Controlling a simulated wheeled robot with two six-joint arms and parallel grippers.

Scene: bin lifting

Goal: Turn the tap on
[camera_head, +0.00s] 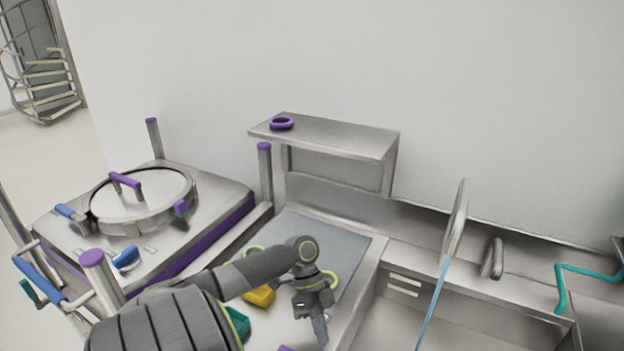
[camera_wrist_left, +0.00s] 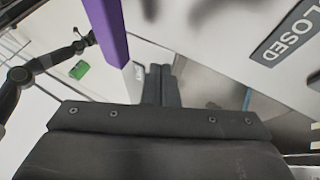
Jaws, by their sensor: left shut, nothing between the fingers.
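The tap's grey metal spout (camera_head: 456,222) stands upright behind the sink at the right of the head view. A thin blue line like a stream of water (camera_head: 431,305) runs down from it into the basin. A short grey lever (camera_head: 493,259) stands to its right, apart from my gripper. My left gripper (camera_head: 321,330) points down over the counter left of the sink, well away from the tap. In the left wrist view its fingers (camera_wrist_left: 161,84) are together and empty. A dark jointed arm (camera_wrist_left: 30,72) shows at the left there; its end is too small to read.
The sink basin (camera_head: 380,325) is at the lower right, with a teal bent handle (camera_head: 560,285) beyond it. A metal shelf (camera_head: 340,140) with a purple ring (camera_head: 282,123) stands behind the counter. A "CLOSED" sign (camera_wrist_left: 288,35) shows in the wrist view.

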